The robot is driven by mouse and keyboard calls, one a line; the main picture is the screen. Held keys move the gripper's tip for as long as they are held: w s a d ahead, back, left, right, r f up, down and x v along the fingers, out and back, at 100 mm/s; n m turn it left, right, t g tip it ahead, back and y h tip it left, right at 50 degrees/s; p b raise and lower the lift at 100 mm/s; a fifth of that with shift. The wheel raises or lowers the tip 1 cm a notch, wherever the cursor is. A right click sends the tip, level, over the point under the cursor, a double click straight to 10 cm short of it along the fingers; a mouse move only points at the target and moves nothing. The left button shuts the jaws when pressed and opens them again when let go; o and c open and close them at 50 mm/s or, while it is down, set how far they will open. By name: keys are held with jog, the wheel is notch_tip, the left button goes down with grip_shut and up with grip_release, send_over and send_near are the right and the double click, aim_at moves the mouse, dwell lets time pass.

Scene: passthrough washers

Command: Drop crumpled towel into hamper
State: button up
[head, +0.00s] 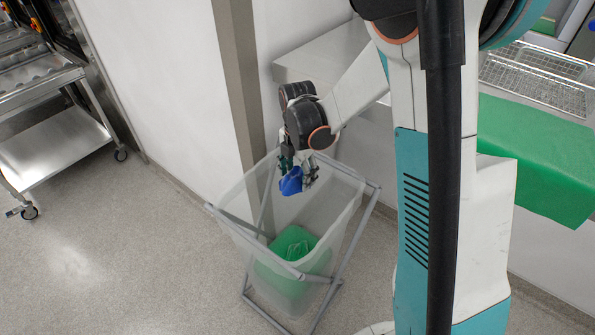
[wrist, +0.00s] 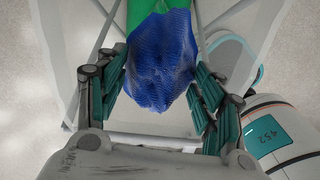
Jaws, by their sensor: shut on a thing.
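The crumpled blue towel (head: 291,181) is held in my gripper (head: 298,178), which is shut on it. The hamper (head: 335,215) is a translucent bin on a grey folding frame, standing on the floor. The gripper and towel are over the hamper's opening, near its rim level. In the wrist view the towel (wrist: 162,62) is bunched between the two fingers of my gripper (wrist: 160,85), with the pale hamper wall (wrist: 75,45) around it. A green cloth (head: 293,243) lies inside the hamper at the bottom.
A metal rack cart (head: 60,150) on casters stands at the left. A grey post (head: 240,80) and white wall are directly behind the hamper. A green-covered counter (head: 540,150) with a wire basket (head: 540,75) is at the right. Floor left of the hamper is clear.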

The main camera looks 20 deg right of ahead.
aim_at(298, 172)
jog(key=o, duration=1.2)
notch_tip(298, 172, up, 12)
